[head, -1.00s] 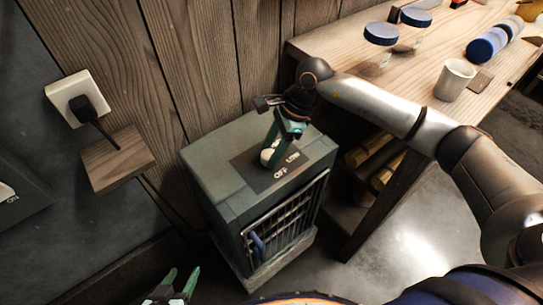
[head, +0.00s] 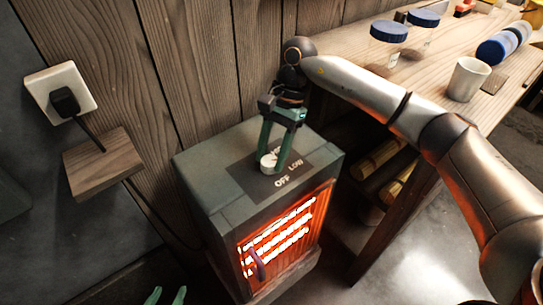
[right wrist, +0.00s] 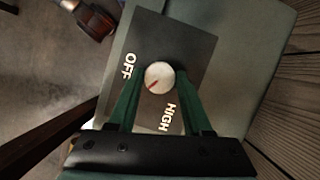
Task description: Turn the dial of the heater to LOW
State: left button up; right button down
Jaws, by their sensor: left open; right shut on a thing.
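The grey-green heater (head: 222,172) stands against the wood wall, its front grille glowing orange. Its round white dial (head: 267,164) sits on a dark label plate (head: 297,177) on top, with OFF and LOW readable in the head view. My right gripper (head: 271,160) points down and is shut on the dial, one finger on each side. In the right wrist view the dial (right wrist: 159,77) has a red mark pointing lower left, between OFF and HIGH; a finger hides the lettering there. My left gripper (head: 168,296) is open and empty at the bottom edge, mostly out of frame.
A wooden workbench (head: 345,60) stands right of the heater, with blue-lidded jars (head: 389,32) and a white cup (head: 467,78) on it. A plug (head: 64,101) sits in the wall socket at left, above a small wooden block (head: 103,163).

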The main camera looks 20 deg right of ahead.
pick_arm(q)
jog(key=shift+w+r, duration=0.3)
jog(key=shift+r, duration=0.05)
pick_arm(e)
jog(key=shift+c, duration=1.6)
grip_release()
pick_arm(q)
jog(key=shift+d, duration=0.1)
pick_arm(e)
jog(key=shift+r, duration=0.15)
jog(key=shift+w+d+r, duration=0.1)
jog(key=shift+d+r, duration=0.05)
jog(key=shift+r, duration=0.15)
jog(key=v, duration=0.5)
jog(key=shift+r+p, duration=0.1)
jog(key=shift+p, duration=0.25)
pick_arm(q)
jog(key=shift+s+d+f+g+p, duration=0.2)
jog(key=shift+s+f+g+p, duration=0.3)
jog(key=shift+s+f, duration=0.6)
pick_arm(e)
jog(key=v, duration=0.6)
jog(key=shift+r, duration=0.25)
pick_arm(q)
jog(key=shift+s+r, duration=0.1)
